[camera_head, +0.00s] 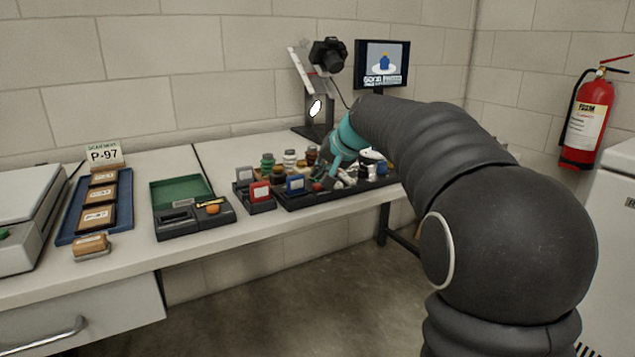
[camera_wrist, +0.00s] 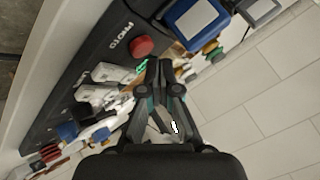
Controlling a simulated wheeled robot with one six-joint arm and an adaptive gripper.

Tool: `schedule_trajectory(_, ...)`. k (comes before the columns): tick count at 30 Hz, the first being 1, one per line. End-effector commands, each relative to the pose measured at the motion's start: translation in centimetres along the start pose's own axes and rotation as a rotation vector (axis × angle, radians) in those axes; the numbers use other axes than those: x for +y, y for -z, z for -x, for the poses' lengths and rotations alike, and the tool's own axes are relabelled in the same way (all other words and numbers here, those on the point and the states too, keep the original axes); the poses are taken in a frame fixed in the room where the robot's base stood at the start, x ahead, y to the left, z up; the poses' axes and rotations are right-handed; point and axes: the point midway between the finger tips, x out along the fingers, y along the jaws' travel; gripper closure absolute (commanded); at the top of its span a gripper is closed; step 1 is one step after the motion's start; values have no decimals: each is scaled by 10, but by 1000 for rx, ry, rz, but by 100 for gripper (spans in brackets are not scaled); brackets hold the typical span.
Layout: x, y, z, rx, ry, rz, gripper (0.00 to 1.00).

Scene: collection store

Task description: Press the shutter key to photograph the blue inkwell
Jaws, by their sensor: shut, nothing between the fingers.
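The shutter key is a round red button (camera_wrist: 141,46) on a black panel (camera_wrist: 98,50) lettered PHOTO in the wrist view. My gripper (camera_wrist: 160,66) is shut and empty, its tips to the lower right of the key in that picture; I cannot tell whether they touch anything. In the head view my gripper (camera_head: 328,172) is over the black panel, partly hidden by my arm. The monitor (camera_head: 382,64) shows a blue inkwell with lettering below. A small blue object (camera_head: 382,168) at the panel's right may be the inkwell itself. The black camera (camera_head: 328,54) is on a stand.
Several small jars (camera_head: 268,163) and a blue box (camera_head: 296,185) crowd around my gripper. A red box (camera_head: 260,191), a green-lined case (camera_head: 180,194) and a blue tray (camera_head: 68,224) are to the left. The front bench edge is clear. A fire extinguisher (camera_head: 587,120) hangs right.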

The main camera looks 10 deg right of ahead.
Motion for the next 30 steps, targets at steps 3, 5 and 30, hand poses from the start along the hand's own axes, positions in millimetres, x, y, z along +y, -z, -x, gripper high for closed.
schedule_trajectory(3,0,0,0,0,0,0,100)
schedule_trajectory(5,0,0,0,0,0,0,100)
schedule_trajectory(30,-26,26,36,0,1,0,100)
